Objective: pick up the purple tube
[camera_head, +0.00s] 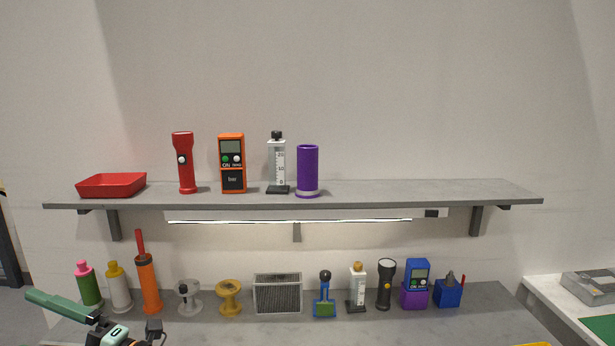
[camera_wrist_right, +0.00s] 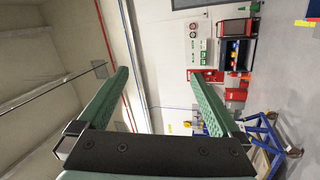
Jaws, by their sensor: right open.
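The purple tube (camera_head: 308,170) stands upright on the grey wall shelf (camera_head: 400,192), with a pale band round its base. It is the rightmost thing on the shelf. My left gripper (camera_head: 32,295) shows at the lower left of the head view, in front of the bench and well below and left of the tube. A green finger points left; whether the jaws are apart cannot be made out. My right gripper (camera_wrist_right: 158,76) is open and empty in the right wrist view, its two green fingers wide apart. It is outside the head view, and the tube is not in the wrist view.
A white gauge with a black top (camera_head: 277,165) stands close left of the tube. An orange meter (camera_head: 232,163), red flashlight (camera_head: 184,163) and red tray (camera_head: 111,185) are farther left. The shelf right of the tube is clear. Several tools stand on the bench (camera_head: 345,328) below.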

